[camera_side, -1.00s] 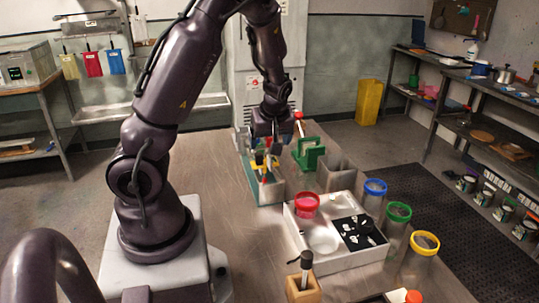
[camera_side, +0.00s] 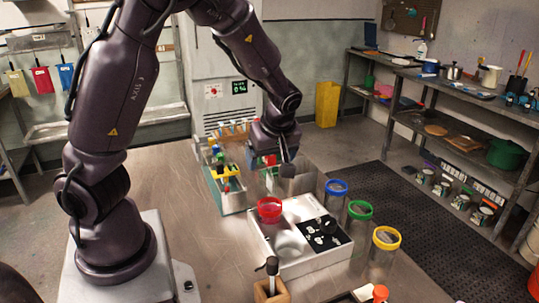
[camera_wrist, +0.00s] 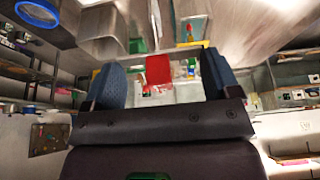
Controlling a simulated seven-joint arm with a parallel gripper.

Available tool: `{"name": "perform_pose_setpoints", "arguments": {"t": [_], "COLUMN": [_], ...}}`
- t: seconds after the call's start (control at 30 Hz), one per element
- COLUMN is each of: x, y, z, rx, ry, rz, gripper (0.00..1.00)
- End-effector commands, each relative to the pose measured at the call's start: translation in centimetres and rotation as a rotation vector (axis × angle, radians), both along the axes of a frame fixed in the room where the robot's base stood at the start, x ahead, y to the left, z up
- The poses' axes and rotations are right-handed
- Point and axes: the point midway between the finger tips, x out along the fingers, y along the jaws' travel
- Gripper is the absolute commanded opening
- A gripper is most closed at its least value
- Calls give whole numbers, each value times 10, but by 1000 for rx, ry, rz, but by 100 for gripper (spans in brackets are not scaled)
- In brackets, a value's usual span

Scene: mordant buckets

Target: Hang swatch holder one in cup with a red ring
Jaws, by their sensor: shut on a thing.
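My gripper (camera_side: 284,168) is over the far part of the bench, near a grey open-topped bin. In the wrist view my two dark fingers (camera_wrist: 162,78) stand on either side of a flat red piece (camera_wrist: 158,68), which seems to be the swatch holder. A bit of red also shows beside my gripper in the side view (camera_side: 269,160). The wrist hides most of the holder there, and I cannot read a number on it.
Cups with blue (camera_side: 336,187), green (camera_side: 360,210) and yellow (camera_side: 386,238) rings line the tray's right side. A teal-sided bin (camera_side: 232,204) with yellow and red pieces is left of my gripper. A wooden block (camera_side: 270,291) holds a black-topped tool in front.

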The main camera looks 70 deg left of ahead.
Motion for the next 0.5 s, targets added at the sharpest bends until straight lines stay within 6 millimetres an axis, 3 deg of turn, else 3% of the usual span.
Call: {"name": "perform_pose_setpoints", "arguments": {"t": [0.5], "x": [0], "y": [0], "z": [-14], "rx": [1], "ry": [3], "rz": [-3], "gripper": [59]}}
